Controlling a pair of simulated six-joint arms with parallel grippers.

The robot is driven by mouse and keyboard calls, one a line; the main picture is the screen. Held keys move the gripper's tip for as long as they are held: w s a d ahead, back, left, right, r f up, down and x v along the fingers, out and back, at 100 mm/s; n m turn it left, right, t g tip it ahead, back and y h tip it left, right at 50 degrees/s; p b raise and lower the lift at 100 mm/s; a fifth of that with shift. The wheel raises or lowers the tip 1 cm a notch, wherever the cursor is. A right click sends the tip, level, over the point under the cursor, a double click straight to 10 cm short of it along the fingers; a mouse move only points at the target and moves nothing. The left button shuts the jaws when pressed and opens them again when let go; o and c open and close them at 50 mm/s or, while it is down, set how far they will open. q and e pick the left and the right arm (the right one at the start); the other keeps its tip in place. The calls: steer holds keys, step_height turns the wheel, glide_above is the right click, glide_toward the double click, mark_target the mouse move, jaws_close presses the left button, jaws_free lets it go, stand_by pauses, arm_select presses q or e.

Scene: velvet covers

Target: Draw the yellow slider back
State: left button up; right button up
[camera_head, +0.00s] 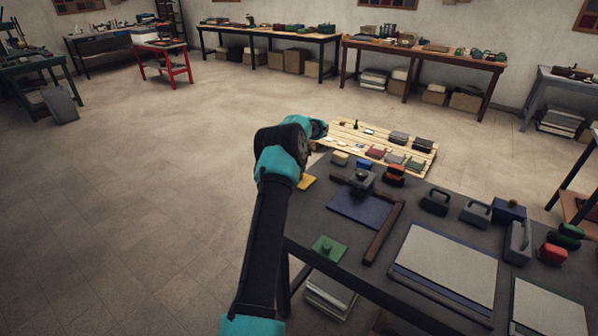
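The yellow slider (307,182) is a small flat yellow piece at the left edge of the dark work table. It is partly hidden behind my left arm. A flat green piece with a knob (328,248) lies at the table's near left corner. My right gripper is out of view.
A dark blue panel (358,209) lies beside a brown rail (384,232). Grey boards (447,265), handled blocks (435,201) and a red piece (552,253) occupy the right. A slatted wooden surface (345,131) with small blocks lies beyond.

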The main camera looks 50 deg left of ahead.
arm_select(q)
step_height(320, 180, up, 14)
stand_by(0.4)
stand_by(0.3)
